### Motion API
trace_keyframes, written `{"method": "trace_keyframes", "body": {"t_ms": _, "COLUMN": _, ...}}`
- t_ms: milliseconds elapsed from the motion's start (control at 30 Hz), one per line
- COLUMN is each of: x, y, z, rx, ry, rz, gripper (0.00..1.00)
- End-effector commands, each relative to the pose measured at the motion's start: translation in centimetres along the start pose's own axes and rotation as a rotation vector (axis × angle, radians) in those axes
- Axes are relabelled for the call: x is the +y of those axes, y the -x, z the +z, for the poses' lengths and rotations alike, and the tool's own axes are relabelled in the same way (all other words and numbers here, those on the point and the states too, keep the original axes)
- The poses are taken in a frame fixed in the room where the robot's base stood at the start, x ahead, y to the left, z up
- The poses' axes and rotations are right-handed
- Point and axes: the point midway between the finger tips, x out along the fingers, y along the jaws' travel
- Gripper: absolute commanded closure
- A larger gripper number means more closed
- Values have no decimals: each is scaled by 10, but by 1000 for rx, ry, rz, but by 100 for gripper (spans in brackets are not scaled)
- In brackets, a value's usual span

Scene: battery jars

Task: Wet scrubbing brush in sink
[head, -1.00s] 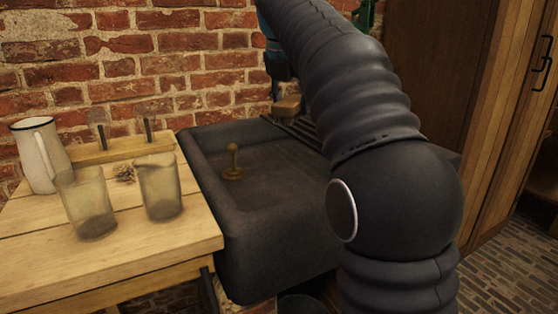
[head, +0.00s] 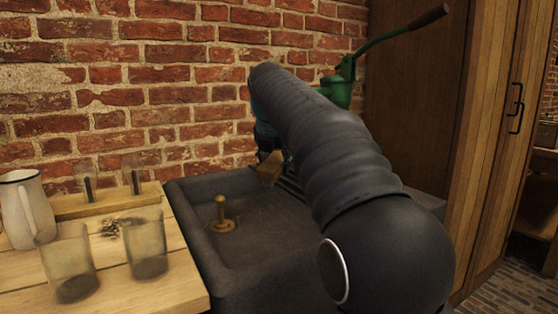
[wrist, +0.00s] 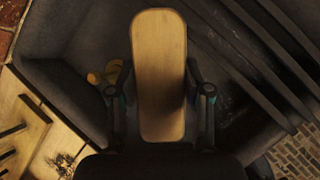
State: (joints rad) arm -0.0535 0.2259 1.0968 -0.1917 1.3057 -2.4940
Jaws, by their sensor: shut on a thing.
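The scrubbing brush (wrist: 158,75) has a pale wooden back and is held between the two fingers of my gripper (wrist: 160,108) in the wrist view. In the head view the brush (head: 269,169) shows as a small tan block over the back part of the dark stone sink (head: 190,210). My arm hides much of my gripper there. A brass plug (head: 221,214) stands upright in the basin, and part of it shows left of the brush in the wrist view (wrist: 105,74). The green hand pump (head: 338,88), with a dark-handled lever, stands behind my arm.
A wooden table at the left bears two glass jars (head: 68,262) (head: 146,243), a white enamel jug (head: 26,208), a wooden rack (head: 105,200) and a small tangled clump (head: 110,228). A brick wall is behind. A wooden cabinet (head: 410,100) stands at the right.

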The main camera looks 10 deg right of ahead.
Motion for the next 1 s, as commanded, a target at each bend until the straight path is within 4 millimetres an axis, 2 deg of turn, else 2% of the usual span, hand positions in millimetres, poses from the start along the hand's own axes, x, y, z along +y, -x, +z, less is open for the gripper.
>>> {"method": "trace_keyframes", "body": {"t_ms": 100, "x": 17, "y": -11, "z": 15, "rx": -33, "ry": -10, "rz": 36, "gripper": 78}}
{"method": "trace_keyframes", "body": {"t_ms": 200, "x": 24, "y": -9, "z": 23, "rx": -63, "ry": -25, "rz": 66, "gripper": 78}}
{"method": "trace_keyframes", "body": {"t_ms": 467, "x": 22, "y": -17, "z": 18, "rx": -72, "ry": -29, "rz": 74, "gripper": 78}}
{"method": "trace_keyframes", "body": {"t_ms": 1000, "x": 15, "y": -58, "z": -7, "rx": -72, "ry": -29, "rz": 74, "gripper": 78}}
